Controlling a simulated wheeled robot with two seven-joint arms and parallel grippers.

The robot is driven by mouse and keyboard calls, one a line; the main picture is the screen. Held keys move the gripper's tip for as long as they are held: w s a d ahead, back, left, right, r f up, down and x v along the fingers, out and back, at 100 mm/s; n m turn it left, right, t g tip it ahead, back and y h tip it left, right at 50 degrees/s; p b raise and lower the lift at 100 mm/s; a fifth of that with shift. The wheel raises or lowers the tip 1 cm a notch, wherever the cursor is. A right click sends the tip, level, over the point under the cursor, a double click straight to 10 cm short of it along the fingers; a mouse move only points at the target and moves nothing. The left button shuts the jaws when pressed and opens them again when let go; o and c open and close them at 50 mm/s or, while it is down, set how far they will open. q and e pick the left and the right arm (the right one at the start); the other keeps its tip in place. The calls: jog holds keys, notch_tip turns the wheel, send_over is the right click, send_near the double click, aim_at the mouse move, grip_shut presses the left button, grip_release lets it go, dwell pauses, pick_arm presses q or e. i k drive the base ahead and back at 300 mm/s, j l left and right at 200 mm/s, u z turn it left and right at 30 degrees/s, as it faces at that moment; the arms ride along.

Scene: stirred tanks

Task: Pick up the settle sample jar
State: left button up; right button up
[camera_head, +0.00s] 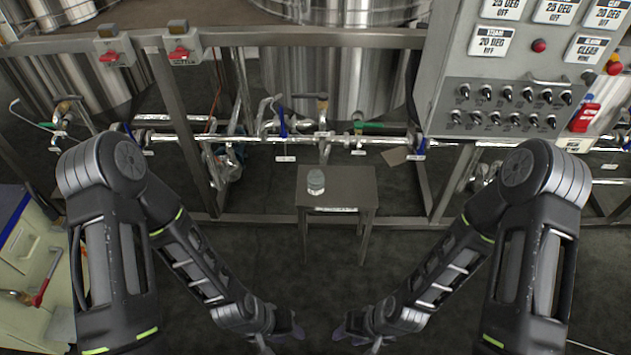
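The settle sample jar (315,183) is a small, pale jar with a light lid. It stands upright on a small grey metal stand (352,184) in front of the pipework, left of the stand top's middle. My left gripper (285,338) is low in the picture, nearer to me than the stand and apart from the jar. My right gripper (352,338) is at about the same height, just to the right, also apart from the jar. Both are small and dark, partly cut by the bottom edge, and their fingers cannot be made out clearly.
A metal frame with pipes and valves (280,138) runs behind the stand, with steel tanks (345,85) beyond. A control panel (500,90) hangs at upper right. A pale green cabinet (25,260) with a red-handled valve stands at left. The dark floor (315,270) before the stand is clear.

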aim_at(316, 179)
jog(key=i+l, duration=0.1)
jog(key=l, duration=0.9)
jog(key=i+l, duration=0.15)
jog(key=l, duration=0.35)
jog(key=i+l, duration=0.1)
jog(key=l, duration=0.4)
